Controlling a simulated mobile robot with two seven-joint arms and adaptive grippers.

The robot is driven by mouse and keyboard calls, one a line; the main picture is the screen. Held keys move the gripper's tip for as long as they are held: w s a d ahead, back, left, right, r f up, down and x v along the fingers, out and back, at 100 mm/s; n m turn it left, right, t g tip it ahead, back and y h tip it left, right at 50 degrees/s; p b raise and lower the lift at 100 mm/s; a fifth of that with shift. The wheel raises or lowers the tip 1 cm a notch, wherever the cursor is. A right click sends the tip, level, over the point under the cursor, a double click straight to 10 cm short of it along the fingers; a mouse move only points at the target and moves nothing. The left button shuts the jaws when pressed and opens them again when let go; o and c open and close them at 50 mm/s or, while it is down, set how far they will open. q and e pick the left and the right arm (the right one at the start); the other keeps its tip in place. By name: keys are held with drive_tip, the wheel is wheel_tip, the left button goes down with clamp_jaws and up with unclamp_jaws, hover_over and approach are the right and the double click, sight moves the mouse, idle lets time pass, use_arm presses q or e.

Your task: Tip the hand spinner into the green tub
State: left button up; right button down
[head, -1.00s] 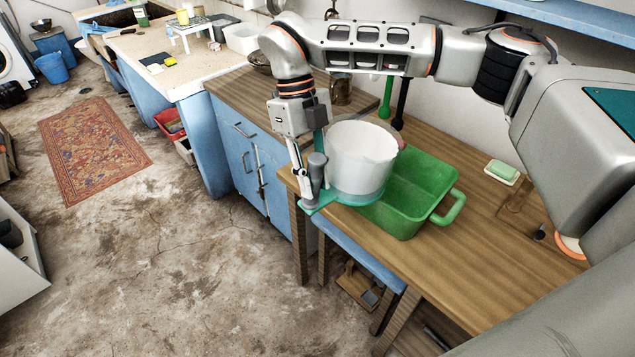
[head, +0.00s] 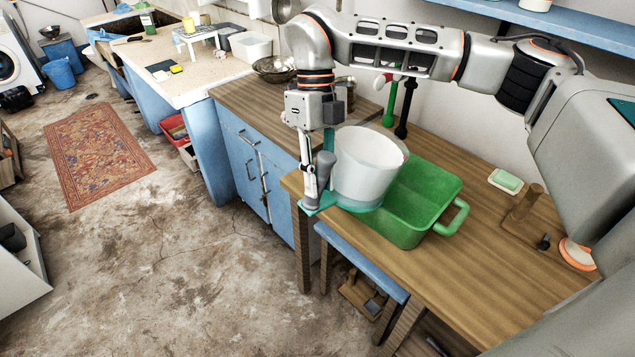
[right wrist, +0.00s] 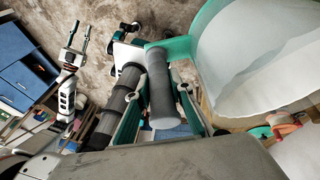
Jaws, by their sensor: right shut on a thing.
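The hand spinner (head: 368,160) is a white tub-shaped vessel with a teal base and a grey handle. It hangs over the left part of the green tub (head: 452,215), tilted slightly at most; whether they touch is unclear. My right gripper (head: 316,182) is shut on the grey handle, at the spinner's left side. The right wrist view shows the handle (right wrist: 160,90) between the fingers, with the white wall (right wrist: 250,55) at upper right. The spinner's contents are not visible. My left gripper (right wrist: 80,38) shows only in the right wrist view, fingers apart and empty.
The green tub stands on a wooden table (head: 430,272). A green soap bar in a dish (head: 506,181) and a wooden piece (head: 523,208) lie to its right. A counter with blue cupboards (head: 240,165) adjoins at left. The near tabletop is clear.

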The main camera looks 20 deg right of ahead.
sight(329, 156)
drive_tip(key=shift+d+r+y, duration=0.15)
drive_tip(key=shift+r+y, duration=0.35)
drive_tip(key=shift+r, duration=0.35)
drive_tip(key=shift+r, duration=0.1)
drive_tip(key=shift+d+r+y, duration=0.45)
drive_tip(key=shift+r+y, duration=0.15)
drive_tip(key=shift+r, duration=0.05)
drive_tip(key=shift+s+d+r+n+y, duration=0.1)
drive_tip(key=shift+d+r+n+y, duration=0.1)
drive_tip(key=shift+r+n+y, duration=0.3)
drive_tip(key=shift+r, duration=0.1)
drive_tip(key=shift+d, duration=0.1)
